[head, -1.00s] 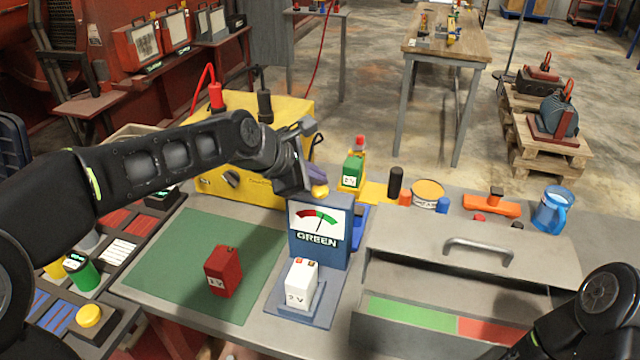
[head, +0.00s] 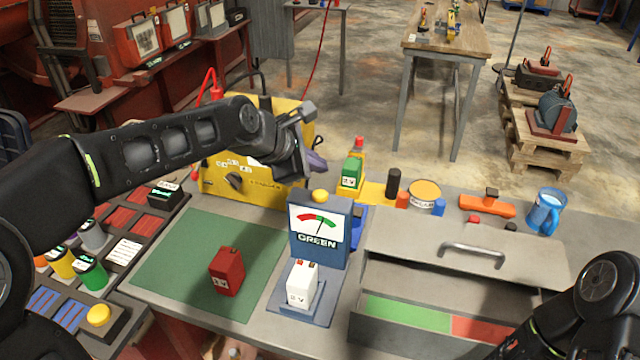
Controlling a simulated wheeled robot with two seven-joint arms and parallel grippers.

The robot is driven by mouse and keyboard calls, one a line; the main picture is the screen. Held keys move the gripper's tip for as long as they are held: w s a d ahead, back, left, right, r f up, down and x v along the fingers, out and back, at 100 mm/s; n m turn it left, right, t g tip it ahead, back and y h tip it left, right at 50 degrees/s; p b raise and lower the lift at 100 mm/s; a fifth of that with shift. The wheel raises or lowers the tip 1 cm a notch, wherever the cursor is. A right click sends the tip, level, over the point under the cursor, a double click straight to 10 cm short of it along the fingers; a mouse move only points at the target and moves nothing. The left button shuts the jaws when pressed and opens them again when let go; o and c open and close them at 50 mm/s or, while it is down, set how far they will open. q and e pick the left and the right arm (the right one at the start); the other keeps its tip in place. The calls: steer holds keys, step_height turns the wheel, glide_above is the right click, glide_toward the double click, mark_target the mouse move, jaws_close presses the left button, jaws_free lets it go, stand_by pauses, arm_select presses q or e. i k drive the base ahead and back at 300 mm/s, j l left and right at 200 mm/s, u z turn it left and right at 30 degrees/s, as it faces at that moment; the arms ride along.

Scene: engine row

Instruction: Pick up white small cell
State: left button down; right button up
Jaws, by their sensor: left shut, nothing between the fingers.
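The white small cell (head: 301,285) stands upright on the blue-grey base of the tester (head: 320,258), in front of its dial panel, which reads GREEN. My left gripper (head: 316,165) is shut and empty, in the air above and behind the tester's yellow button (head: 320,196), apart from the cell. My right arm shows at the lower right corner; its gripper is out of view.
A red cell (head: 227,270) stands on the green mat (head: 182,262) left of the tester. A grey box (head: 465,255) with green and red sections is at the right. A yellow unit (head: 262,190) and a green cell (head: 352,173) stand behind.

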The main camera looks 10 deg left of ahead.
mark_target(302, 283)
steer(key=k+j, duration=0.7)
steer(key=k, duration=0.2)
